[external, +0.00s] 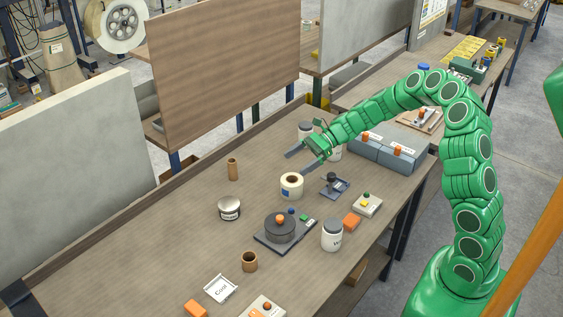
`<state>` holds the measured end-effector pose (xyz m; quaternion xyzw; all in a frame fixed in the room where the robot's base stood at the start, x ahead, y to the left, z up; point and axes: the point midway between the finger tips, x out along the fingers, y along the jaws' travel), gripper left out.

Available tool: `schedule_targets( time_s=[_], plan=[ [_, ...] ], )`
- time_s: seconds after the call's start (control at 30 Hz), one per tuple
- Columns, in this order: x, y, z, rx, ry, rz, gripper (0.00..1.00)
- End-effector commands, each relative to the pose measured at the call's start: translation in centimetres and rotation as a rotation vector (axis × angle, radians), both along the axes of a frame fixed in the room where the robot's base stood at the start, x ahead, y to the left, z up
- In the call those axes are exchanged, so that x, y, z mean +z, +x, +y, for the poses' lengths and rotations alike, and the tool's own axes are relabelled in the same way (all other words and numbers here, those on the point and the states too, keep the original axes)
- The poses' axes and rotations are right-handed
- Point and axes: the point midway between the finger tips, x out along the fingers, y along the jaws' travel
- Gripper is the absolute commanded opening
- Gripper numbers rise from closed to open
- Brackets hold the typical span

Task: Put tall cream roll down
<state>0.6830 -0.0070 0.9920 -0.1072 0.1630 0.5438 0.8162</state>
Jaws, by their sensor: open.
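The tall cream roll (291,186), pale with a dark core hole and a blue mark on its side, stands upright on the wooden table (185,255) near the middle. My gripper (296,164) is open, its two grey fingers spread apart just above and behind the roll in the picture. Nothing shows between the fingers. From this single view I cannot tell the exact height of the fingers over the roll; they look apart from it.
Grey boxes (385,150) stand behind right. Bare table lies left of the tin.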

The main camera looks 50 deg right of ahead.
Motion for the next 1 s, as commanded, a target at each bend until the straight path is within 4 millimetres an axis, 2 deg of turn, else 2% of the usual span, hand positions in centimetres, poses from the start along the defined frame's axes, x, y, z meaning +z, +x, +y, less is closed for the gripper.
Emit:
schedule_targets(
  time_s=[0.2,0.47,0.7,0.9,1.0],
  plan=[
    [-2.3,-0.1,0.1,0.002,0.001,0.0,1.0],
    [-3.5,0.0,0.1,0.003,0.001,-0.001,1.0],
    [-6.5,-0.1,0.1,0.003,0.0,0.001,1.0],
    [-7.2,0.8,2.2,0.004,0.0,0.0,1.0],
    [-7.4,1.0,2.6,0.003,0.0,-0.001,1.0]
  ],
)
